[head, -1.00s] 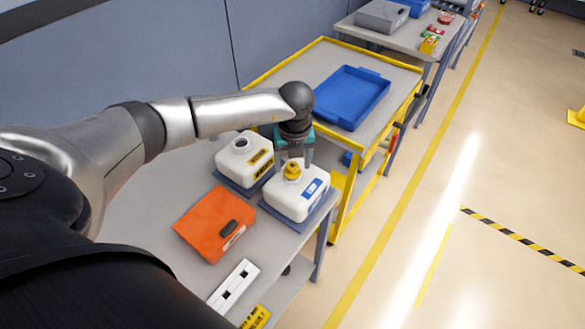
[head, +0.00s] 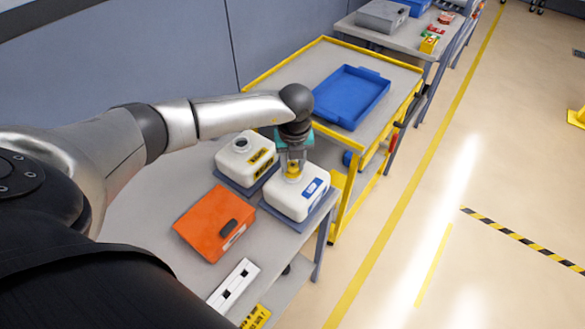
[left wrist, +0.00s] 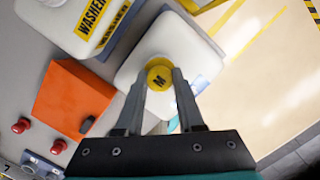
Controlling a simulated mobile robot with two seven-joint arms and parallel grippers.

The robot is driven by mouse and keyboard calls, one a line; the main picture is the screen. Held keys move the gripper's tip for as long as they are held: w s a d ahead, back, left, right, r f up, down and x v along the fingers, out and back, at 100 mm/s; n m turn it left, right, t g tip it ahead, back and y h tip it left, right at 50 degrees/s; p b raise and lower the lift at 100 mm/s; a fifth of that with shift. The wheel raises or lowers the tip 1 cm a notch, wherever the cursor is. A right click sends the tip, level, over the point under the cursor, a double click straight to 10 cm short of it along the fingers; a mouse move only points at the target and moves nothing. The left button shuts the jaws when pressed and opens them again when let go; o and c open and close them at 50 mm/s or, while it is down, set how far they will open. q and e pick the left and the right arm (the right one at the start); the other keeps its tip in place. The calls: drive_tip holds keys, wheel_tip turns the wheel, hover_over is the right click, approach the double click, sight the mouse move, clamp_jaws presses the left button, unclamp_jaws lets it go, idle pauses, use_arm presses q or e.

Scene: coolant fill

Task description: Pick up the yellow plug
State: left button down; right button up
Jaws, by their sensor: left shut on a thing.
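The yellow plug (head: 293,171) sits at the top of a white canister (head: 297,197) with a blue label, near the right edge of the grey table. In the left wrist view the plug (left wrist: 160,76) carries a dark letter M. My left gripper (head: 292,165) points down from above and is shut on the plug, with one finger on each side of it (left wrist: 160,82). The white canister (left wrist: 190,45) shows below the plug. Whether the plug is seated in the canister's neck or just above it, I cannot tell. My right gripper is not in view.
A second white canister (head: 245,161) with an open neck and yellow label stands close on the left. An orange case (head: 210,222) lies in front. A yellow-edged cart (head: 285,78) with a blue tray (head: 352,95) stands behind. The floor at right is clear.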

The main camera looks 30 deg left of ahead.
sight(293, 166)
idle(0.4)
use_arm(q)
wheel_tip(293, 166, up, 20)
drive_tip(key=shift+b, duration=0.3)
idle(0.4)
